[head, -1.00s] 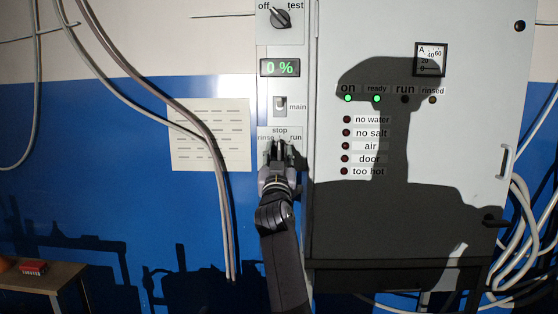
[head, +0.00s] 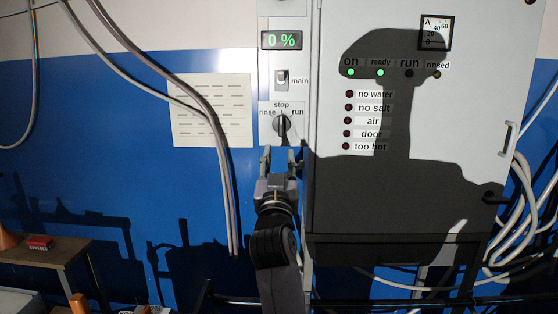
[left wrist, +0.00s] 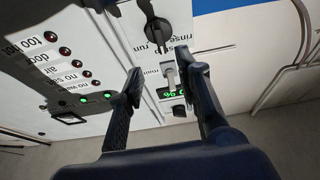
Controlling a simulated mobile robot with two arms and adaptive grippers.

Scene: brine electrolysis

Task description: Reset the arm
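My left gripper (head: 279,160) is in front of the narrow control panel, just below the rinse/stop/run knob (head: 281,126). Its two fingers are spread with nothing between them, and it is apart from the knob. In the left wrist view the open fingers (left wrist: 166,88) show with the dark knob (left wrist: 157,28) beyond them, clear of both. The knob's pointer looks upright, toward stop. My right gripper is in neither view.
The main switch (head: 282,80) and a green 0 % display (head: 282,40) sit above the knob. The grey cabinet (head: 490,100) has lit on and ready lamps. A small table (head: 50,250) stands at lower left.

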